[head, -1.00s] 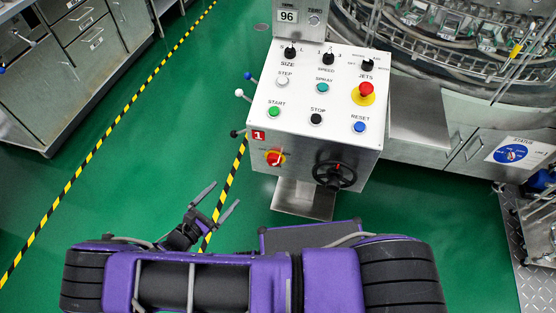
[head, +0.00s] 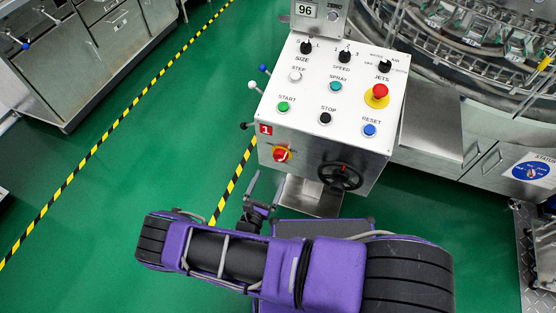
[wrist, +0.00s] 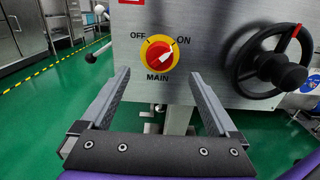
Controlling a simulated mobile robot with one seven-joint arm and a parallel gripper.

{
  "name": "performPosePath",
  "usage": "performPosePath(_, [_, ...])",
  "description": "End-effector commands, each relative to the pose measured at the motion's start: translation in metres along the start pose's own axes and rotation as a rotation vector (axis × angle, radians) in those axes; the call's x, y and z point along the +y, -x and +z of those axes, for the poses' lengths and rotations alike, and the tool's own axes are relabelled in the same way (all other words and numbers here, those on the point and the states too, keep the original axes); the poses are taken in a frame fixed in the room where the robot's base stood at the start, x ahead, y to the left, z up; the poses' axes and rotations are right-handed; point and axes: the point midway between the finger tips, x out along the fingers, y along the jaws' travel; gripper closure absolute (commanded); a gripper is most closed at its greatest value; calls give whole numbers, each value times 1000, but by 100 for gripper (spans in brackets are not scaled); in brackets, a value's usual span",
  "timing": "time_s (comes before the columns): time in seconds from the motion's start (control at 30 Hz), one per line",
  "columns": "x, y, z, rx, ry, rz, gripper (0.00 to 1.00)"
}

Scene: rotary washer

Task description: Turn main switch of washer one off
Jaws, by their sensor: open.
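The main switch (head: 282,154) of washer one is a red knob on a yellow disc, on the front face of the console below a red "1" label (head: 265,129). In the wrist view the switch (wrist: 158,54) has OFF at upper left, ON at upper right and MAIN below. Its white pointer slants up right towards ON. My gripper (wrist: 160,76) is open and empty, its two fingers spread either side of and short of the switch, not touching it.
A black handwheel (wrist: 270,62) is right of the switch, and it also shows in the head view (head: 340,175). The console top (head: 320,105) carries several buttons and knobs. Levers (head: 252,85) stick out at its left. Green floor (head: 150,165) is free at left.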

Motion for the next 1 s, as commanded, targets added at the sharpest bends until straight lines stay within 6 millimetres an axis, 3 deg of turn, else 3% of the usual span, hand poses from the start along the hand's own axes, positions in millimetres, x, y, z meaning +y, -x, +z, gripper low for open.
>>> performPosePath(0.2, [0, -48, 0, -2, -2, -3, 5])
performPosePath(0.4, [0, -76, 0, -1, -2, -2, 5])
performPosePath(0.83, [0, -88, 0, -1, -2, -1, 5])
performPosePath(0.87, [0, -88, 0, -1, -2, -1, 7])
performPosePath(1.0, [0, -88, 0, -1, -2, -1, 32])
